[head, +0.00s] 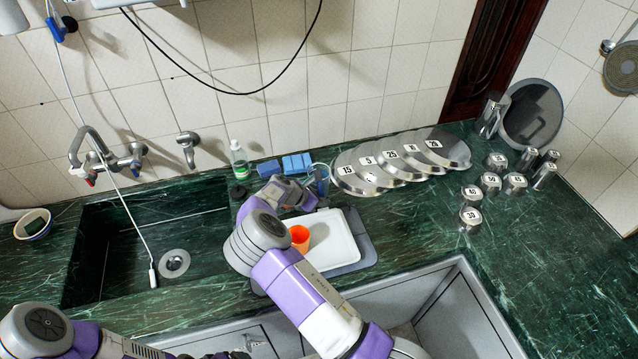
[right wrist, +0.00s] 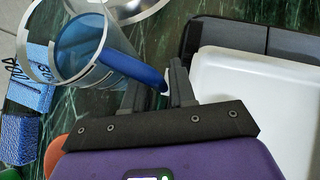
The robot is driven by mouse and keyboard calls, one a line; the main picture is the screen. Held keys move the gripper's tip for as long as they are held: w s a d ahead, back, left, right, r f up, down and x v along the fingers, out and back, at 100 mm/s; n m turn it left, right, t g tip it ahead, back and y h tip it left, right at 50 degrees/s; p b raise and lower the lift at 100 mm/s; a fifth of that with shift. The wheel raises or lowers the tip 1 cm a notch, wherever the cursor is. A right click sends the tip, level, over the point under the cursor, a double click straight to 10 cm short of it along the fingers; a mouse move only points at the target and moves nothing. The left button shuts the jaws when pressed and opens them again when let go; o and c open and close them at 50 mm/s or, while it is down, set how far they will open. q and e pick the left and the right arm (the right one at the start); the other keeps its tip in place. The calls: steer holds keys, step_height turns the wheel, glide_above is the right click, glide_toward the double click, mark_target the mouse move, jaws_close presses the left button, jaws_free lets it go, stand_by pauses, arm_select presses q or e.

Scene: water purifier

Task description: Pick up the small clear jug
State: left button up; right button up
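The small clear jug (head: 318,178) stands on the green counter beside the blue sponges, partly hidden by my right gripper. In the head view my right gripper (head: 300,194) is just left of the jug. My left gripper is out of view.
A white tray (head: 340,250) on a grey mat and an orange cup (head: 299,232) are close below my right gripper. Blue sponges (head: 297,163) and a bottle (head: 239,160) stand left. A sink is left.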

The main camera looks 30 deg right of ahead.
jaws_close()
steer(key=shift+r, duration=0.1)
